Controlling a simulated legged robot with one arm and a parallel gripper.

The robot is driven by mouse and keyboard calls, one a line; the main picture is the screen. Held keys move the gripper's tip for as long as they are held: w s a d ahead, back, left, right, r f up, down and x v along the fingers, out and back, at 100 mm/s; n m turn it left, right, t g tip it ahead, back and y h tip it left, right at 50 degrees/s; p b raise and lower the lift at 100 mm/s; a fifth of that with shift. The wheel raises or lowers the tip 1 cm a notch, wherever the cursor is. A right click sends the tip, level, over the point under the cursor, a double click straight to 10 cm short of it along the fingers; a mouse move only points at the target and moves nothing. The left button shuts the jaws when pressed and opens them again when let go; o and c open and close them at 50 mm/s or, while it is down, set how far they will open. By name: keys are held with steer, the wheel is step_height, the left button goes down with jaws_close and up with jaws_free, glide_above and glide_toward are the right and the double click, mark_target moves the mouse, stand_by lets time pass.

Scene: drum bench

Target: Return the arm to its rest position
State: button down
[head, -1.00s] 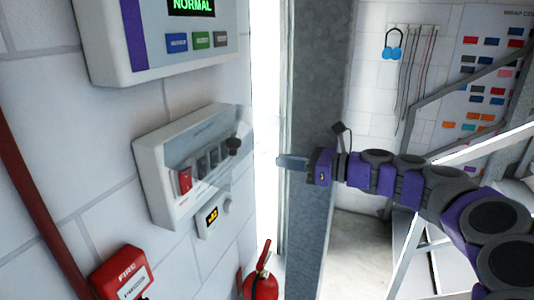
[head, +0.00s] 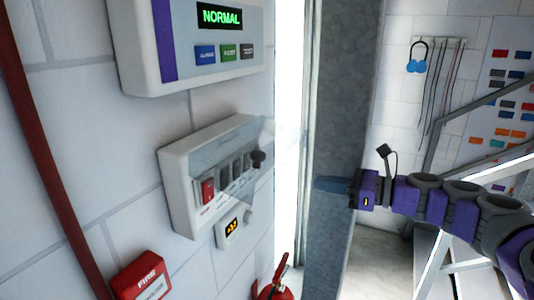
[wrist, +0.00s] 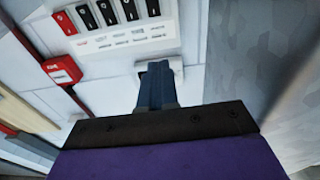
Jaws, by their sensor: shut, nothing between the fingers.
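My gripper (head: 330,185) is at the end of my purple and black arm, which reaches in from the right in the head view. Its fingers are together and empty, in front of the grey metal post. In the wrist view the closed fingers (wrist: 157,85) point toward the white wall. A white breaker box (head: 190,180) with a red switch, several grey switches and a raised clear cover is on the wall, left of my gripper and apart from it. The box also shows in the wrist view (wrist: 165,38).
A panel (head: 195,75) reading NORMAL is above the box. A red fire box (head: 140,277) and an extinguisher (head: 275,290) are low down. A grey post (head: 340,100) stands behind my gripper. Blue ear defenders (head: 416,66) hang at the back.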

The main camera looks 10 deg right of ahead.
steer(key=s+a+f+n+g+h+b, duration=0.1)
steer(key=s+a+f+n+g, duration=0.15)
steer(key=a, duration=0.35)
steer(key=s+a+f+n+g+b, duration=0.1)
steer(key=s+a+f+n+g, duration=0.1)
steer(key=s+a+n, duration=0.3)
steer(key=s+a+f+n+g+h+b, duration=0.4)
steer(key=s+a+f+n, duration=0.3)
steer(key=s+a+f, duration=0.3)
steer(key=s+d+f+n+g+h+b, duration=0.1)
steer(key=s+d+f+n+h, duration=0.3)
steer(key=s+f, duration=0.5)
steer(key=s+d+f+n+g+h+b, duration=0.2)
steer(key=s+d+f+n+h, duration=0.3)
steer(key=s+f, duration=0.4)
steer(key=shift+d+f+n+b, duration=0.3)
steer(key=shift+d+n+b, duration=0.45)
steer(key=shift+d+b, duration=0.2)
